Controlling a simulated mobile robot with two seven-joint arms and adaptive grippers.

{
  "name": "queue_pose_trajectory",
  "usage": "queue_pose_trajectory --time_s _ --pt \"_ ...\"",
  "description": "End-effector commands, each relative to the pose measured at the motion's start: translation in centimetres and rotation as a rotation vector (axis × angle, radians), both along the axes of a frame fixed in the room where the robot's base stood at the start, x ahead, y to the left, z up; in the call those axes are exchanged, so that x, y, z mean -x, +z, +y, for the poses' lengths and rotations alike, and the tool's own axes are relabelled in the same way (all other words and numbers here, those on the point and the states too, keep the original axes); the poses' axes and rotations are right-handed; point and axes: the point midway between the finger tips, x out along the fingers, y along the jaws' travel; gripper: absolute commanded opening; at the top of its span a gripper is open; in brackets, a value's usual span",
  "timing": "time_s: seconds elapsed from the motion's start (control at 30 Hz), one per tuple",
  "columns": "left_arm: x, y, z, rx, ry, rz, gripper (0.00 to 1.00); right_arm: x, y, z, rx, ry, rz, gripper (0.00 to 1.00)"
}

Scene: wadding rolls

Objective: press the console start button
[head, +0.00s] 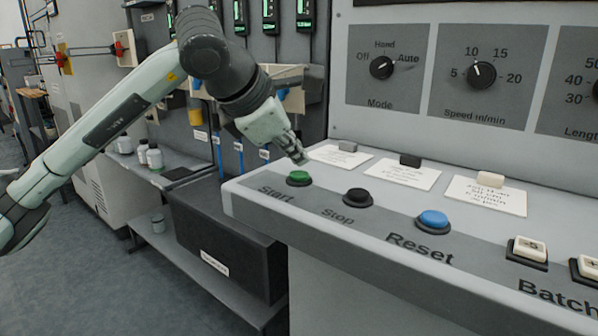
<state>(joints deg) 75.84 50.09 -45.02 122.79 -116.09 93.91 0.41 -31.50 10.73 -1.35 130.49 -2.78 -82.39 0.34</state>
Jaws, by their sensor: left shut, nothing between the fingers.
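The green start button (298,177) sits at the left end of the console's sloped ledge (330,262), above the printed word Start. My left gripper (303,160) is shut and empty. Its fingertips point down just above and behind the green button; whether they touch it I cannot tell. The button's top shows in full. My right gripper is not in view.
A black Stop button (357,196) and a blue Reset button (433,219) lie to the right. Paper cards (402,173) lie behind them. The upright panel carries a Mode knob (381,67) and a Speed knob (481,75). A black box (222,240) stands left of the console.

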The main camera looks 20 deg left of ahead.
Motion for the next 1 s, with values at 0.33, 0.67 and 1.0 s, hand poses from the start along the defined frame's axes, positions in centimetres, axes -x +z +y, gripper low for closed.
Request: queue_pose_trajectory --time_s 0.33,0.67,1.0 --pt "0.0 1.9 0.0 0.000 0.000 -0.001 0.00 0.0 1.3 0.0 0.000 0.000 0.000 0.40" --pt "0.0 5.0 0.0 0.000 0.001 -0.001 0.00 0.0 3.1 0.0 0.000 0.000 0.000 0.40" --pt "0.0 5.0 0.0 0.000 0.000 0.000 0.00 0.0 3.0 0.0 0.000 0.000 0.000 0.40"
